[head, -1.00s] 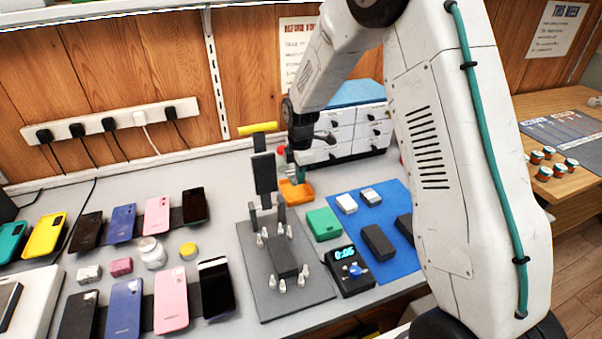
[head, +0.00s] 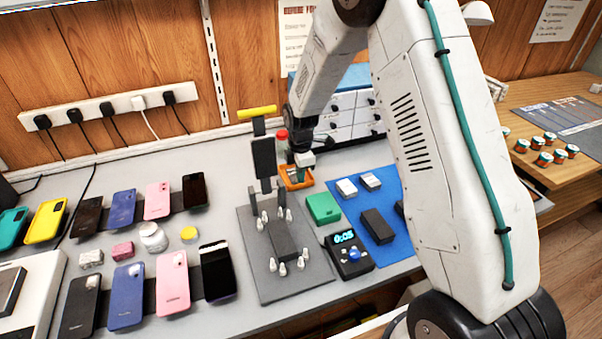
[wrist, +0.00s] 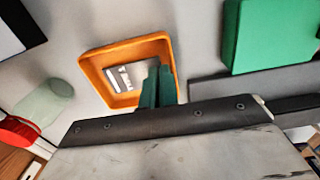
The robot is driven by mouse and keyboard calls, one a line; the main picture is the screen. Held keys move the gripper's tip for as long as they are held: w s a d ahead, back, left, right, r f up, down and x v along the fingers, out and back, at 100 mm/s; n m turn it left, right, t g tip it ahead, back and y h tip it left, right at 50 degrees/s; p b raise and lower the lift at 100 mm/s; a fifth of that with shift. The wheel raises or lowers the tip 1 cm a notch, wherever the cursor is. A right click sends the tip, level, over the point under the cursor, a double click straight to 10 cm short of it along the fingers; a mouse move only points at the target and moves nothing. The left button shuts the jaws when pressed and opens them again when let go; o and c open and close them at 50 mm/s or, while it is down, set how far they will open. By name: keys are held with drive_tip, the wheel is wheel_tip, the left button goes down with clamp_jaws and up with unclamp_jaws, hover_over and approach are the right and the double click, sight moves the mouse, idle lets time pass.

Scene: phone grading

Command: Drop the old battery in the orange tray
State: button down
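The orange tray (wrist: 90,69) shows in the wrist view, and in the head view it is at the back of the bench (head: 309,183). A silver battery-like piece (wrist: 121,77) with white markings shows inside the tray's outline, its right side partly covered by my fingers. My gripper's green fingers (wrist: 158,75) reach over the tray, their tips close together beside this piece. I cannot tell whether they touch it, or whether it rests on the tray floor. In the head view my gripper (head: 294,177) is low at the tray, and the view is too small to show its opening.
A green box (head: 323,208) stands right of the tray, near a blue mat (head: 387,233). A red-topped jar (head: 282,144) and a drawer unit (head: 350,116) are behind. Several phones lie at left.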

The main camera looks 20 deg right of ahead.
drive_tip(key=c, duration=1.6)
unclamp_jaws()
drive_tip(key=shift+s, duration=0.1)
drive_tip(key=shift+c, duration=0.7)
drive_tip(key=shift+r, duration=0.1)
drive_tip(key=shift+c, duration=0.2)
drive_tip(key=shift+r, duration=0.35)
drive_tip(key=o, duration=0.3)
drive_tip(key=shift+r, duration=3.7)
